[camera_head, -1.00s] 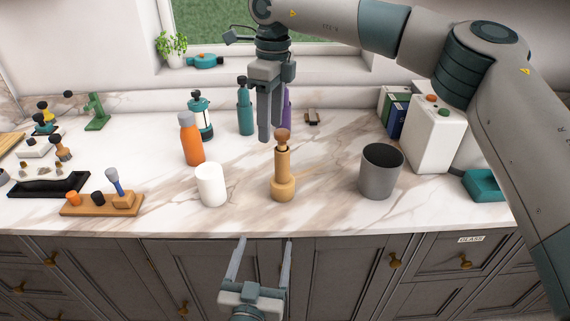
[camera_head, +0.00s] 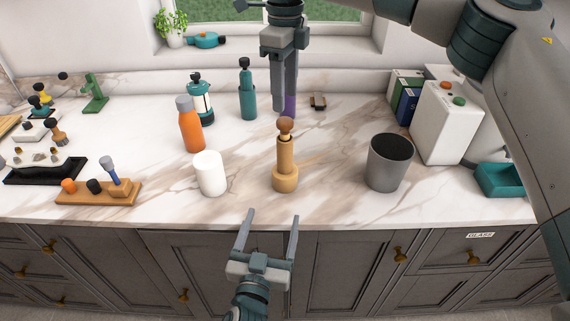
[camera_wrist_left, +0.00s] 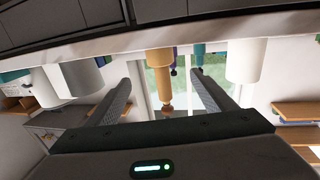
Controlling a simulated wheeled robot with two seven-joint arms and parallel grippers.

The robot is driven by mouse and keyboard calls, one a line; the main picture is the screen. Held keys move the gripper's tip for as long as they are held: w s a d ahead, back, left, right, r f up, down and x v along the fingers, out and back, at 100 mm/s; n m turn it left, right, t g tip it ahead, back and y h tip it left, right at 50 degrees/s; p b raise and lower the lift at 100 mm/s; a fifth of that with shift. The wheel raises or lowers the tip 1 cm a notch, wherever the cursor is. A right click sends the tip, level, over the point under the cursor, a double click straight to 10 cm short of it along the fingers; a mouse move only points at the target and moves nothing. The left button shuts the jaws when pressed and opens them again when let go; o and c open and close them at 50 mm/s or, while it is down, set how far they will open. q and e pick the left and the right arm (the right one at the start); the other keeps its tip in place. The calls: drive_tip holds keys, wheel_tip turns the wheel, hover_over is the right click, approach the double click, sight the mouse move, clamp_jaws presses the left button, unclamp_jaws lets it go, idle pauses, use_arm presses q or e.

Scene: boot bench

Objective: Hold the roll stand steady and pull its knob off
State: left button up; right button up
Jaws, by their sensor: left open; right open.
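The roll stand (camera_head: 285,178) is a light wooden post on a round base, upright on the marble counter near its front edge. Its darker brown round knob (camera_head: 286,125) sits on top. The stand also shows upside down in the left wrist view (camera_wrist_left: 160,66), seen between the fingers. My left gripper (camera_head: 272,219) is open and empty, in front of the counter edge and below the stand, its fingers pointing toward it. My right gripper (camera_head: 284,108) is open and empty, pointing down above and behind the knob; its fingers look close together from here.
A white roll (camera_head: 210,174) stands left of the stand and a grey bin (camera_head: 389,163) stands to its right. A wooden tray (camera_head: 75,193) lies at front left.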

sight(285, 173)
use_arm(q)
drive_tip(key=w+d, duration=0.1)
drive_tip(key=w, duration=0.4)
drive_tip(key=w+d, duration=0.1)
drive_tip(key=w, duration=0.5)
drive_tip(key=w+d, duration=0.1)
drive_tip(key=w, duration=0.4)
drive_tip(key=shift+w, duration=0.2)
